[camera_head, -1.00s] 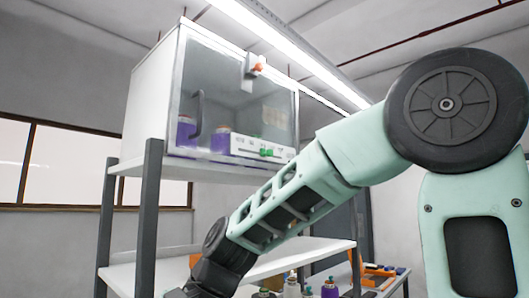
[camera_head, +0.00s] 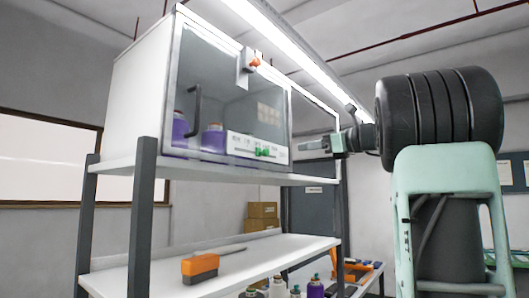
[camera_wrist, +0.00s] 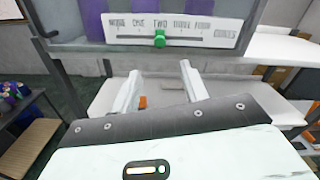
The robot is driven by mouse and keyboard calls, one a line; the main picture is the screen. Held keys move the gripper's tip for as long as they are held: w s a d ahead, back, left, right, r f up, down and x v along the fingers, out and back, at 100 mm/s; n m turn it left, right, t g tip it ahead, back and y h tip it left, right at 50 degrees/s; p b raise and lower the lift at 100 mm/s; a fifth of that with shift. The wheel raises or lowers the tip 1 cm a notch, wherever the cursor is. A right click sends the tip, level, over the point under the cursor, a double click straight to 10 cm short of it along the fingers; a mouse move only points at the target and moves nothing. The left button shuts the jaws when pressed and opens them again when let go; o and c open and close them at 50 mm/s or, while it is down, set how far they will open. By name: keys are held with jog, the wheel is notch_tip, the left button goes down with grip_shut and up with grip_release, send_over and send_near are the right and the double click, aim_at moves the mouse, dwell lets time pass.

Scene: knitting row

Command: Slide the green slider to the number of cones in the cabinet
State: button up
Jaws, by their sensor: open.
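The green slider (camera_head: 262,152) sits on a white label strip (camera_head: 245,143) along the cabinet's lower front. In the wrist view the green slider (camera_wrist: 159,38) stands on its track below the word TWO; the strip (camera_wrist: 128,22) reads none to four, then cones. The cabinet (camera_head: 150,75) has a glass front. Behind it, purple cones (camera_head: 180,127) show, two in the head view; in the wrist view purple shapes (camera_wrist: 93,18) are cut off and hard to count. My gripper (camera_head: 308,147) is open and empty, right of the cabinet in the head view. Its fingers (camera_wrist: 160,72) point toward the strip, apart from the slider.
The cabinet has a dark handle (camera_head: 194,110) and an orange knob (camera_head: 255,62). It stands on a shelf rack with dark posts (camera_head: 143,200). The lower shelf (camera_head: 130,278) holds an orange tool (camera_head: 200,267). Bottles (camera_head: 315,288) and cardboard boxes (camera_head: 262,215) are beyond.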

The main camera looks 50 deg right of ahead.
aim_at(268, 152)
jog(key=w+p, duration=0.1)
jog(key=w, duration=0.4)
jog(key=w+p, duration=0.2)
jog(key=w, duration=0.2)
jog(key=w+a+p, duration=0.1)
jog(key=w+p, duration=0.1)
jog(key=w, duration=0.3)
jog(key=shift+w+a, duration=0.1)
jog(key=shift+w, duration=1)
jog(key=shift+a+f, duration=0.1)
